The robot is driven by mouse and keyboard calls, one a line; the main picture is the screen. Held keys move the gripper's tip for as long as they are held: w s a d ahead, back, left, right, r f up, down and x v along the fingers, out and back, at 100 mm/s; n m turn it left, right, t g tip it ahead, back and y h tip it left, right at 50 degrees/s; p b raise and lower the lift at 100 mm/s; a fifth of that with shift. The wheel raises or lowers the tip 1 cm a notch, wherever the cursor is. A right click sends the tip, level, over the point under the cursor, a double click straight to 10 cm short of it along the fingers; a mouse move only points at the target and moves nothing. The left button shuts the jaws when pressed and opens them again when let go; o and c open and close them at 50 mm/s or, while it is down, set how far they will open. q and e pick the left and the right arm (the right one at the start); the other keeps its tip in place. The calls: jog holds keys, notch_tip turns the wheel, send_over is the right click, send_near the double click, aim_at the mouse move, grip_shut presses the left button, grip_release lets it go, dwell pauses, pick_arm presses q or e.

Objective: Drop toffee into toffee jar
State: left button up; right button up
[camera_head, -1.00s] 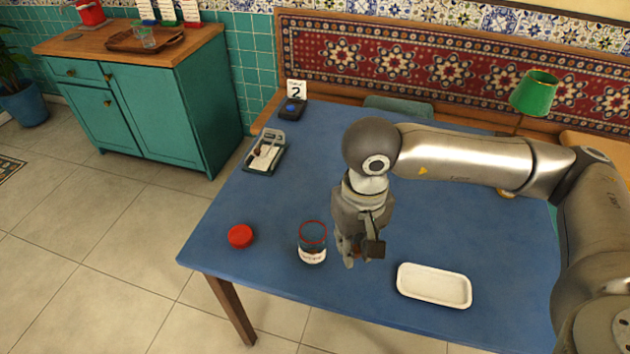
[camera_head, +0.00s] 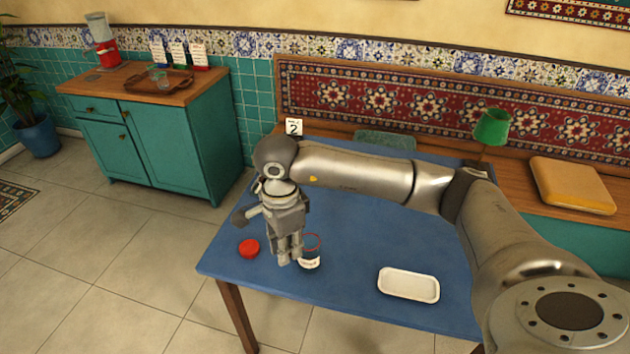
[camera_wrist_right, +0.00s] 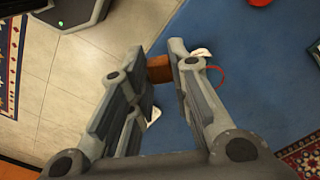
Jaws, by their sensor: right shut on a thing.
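The toffee jar (camera_head: 312,261) is a clear glass with a red rim and a pale label, upright near the table's front edge. My right gripper (camera_head: 289,260) points down just left of the jar and partly overlaps it in the head view. In the right wrist view the fingers are shut on a brown toffee (camera_wrist_right: 159,70) at their tips. The jar's red rim (camera_wrist_right: 219,76) shows just right of the fingers there, mostly hidden by a finger. The toffee is hidden in the head view. My left gripper is out of view.
A red lid (camera_head: 249,248) lies left of the gripper on the blue table (camera_head: 365,235). A white tray (camera_head: 408,298) lies to the right near the front edge. A number card (camera_head: 293,127) stands at the back. The table between jar and tray is clear.

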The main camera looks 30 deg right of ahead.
pick_arm(q)
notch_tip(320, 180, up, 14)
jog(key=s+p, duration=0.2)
jog(key=p, duration=1.1)
pick_arm(e)
jog(key=w+d+r+m, duration=0.25)
jog(key=d+m, duration=0.25)
jog(key=m, duration=0.8)
jog(key=w+d+r+m, duration=0.1)
jog(key=w+d+m, duration=0.35)
jog(key=m, duration=0.95)
pick_arm(q)
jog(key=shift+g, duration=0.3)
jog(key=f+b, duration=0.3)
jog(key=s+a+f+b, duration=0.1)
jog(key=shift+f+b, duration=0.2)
jog(key=shift+b, duration=0.1)
pick_arm(e)
notch_tip(320, 180, down, 6)
jog(key=s+d, duration=0.1)
jog(key=shift+s, duration=0.4)
jog(key=o, duration=0.8)
jog(key=shift+c, duration=0.2)
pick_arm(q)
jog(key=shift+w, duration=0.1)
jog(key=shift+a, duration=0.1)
pick_arm(e)
jog(key=shift+r, duration=0.15)
